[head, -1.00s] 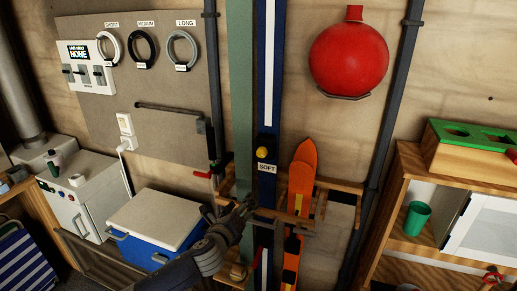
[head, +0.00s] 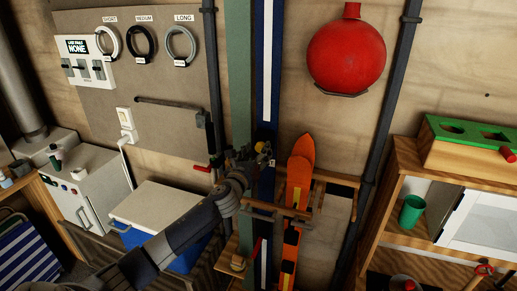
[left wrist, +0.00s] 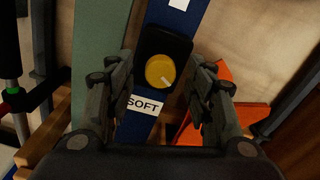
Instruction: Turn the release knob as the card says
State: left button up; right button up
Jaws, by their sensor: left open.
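The yellow release knob (left wrist: 160,71) sits on a black housing (left wrist: 178,48) on the blue ski. A pale mark on the knob points to its lower right in the left wrist view. The white card (left wrist: 144,105) below it reads SOFT, with its left end partly hidden by a finger. My left gripper (left wrist: 160,84) is open, one finger on each side of the knob and apart from it in the picture; depth is hard to tell. In the head view my left gripper (head: 250,157) largely covers the housing and card, and a bit of the knob (head: 260,147) shows. My right gripper is not in view.
An orange ski (head: 297,190) stands close right of the blue one, and a green board (head: 238,90) close left. A wooden rack (head: 315,199) crosses at ski height. A red tank (head: 346,55) hangs to the right.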

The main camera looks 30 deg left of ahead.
pick_arm(q)
jog(key=shift+w+a, duration=0.1)
jog(key=shift+w, duration=0.6)
jog(key=c, duration=1.1)
jog(key=shift+o, duration=0.2)
